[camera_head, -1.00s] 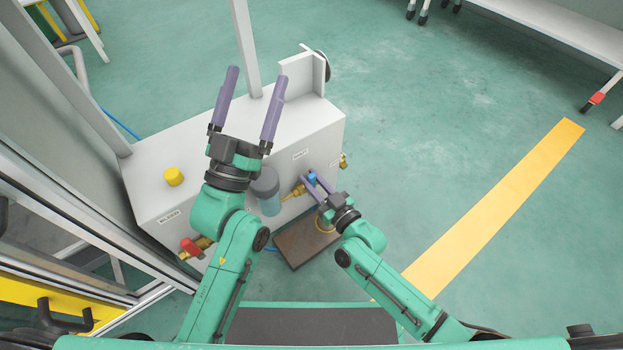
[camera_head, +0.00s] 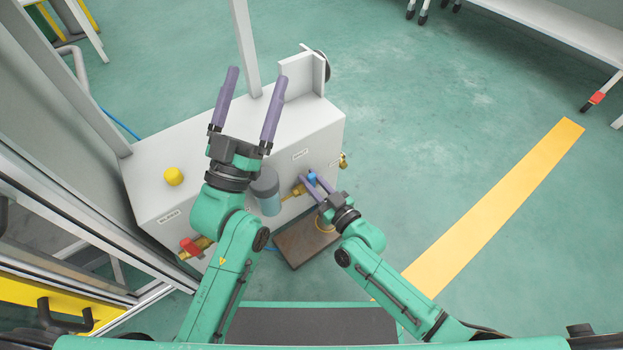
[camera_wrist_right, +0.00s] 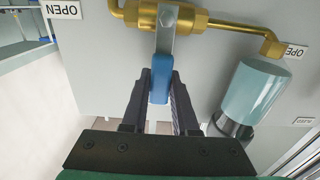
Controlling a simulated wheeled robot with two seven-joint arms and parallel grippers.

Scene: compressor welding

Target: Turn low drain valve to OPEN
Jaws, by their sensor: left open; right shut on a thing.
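A brass valve (camera_wrist_right: 130,14) with a flat metal lever and a blue grip (camera_wrist_right: 160,86) is on the front of the grey cabinet (camera_head: 300,120). The lever hangs straight along the jaws in the right wrist view. My right gripper (camera_wrist_right: 161,78) is shut on the blue grip, one finger on each side. In the head view the blue grip (camera_head: 312,178) sits between the fingertips of my right gripper (camera_head: 313,183). My left gripper (camera_head: 251,80) is open and empty above the cabinet top. OPEN labels (camera_wrist_right: 62,9) are on the panel, seen upside down.
A blue-grey cylinder (camera_wrist_right: 255,92) hangs from the brass pipe beside the valve. A red-handled valve (camera_head: 190,246) is at the cabinet's left end. A yellow cap (camera_head: 173,176) is on top. A brown plate (camera_head: 300,245) lies on the floor in front. Floor to the right is clear.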

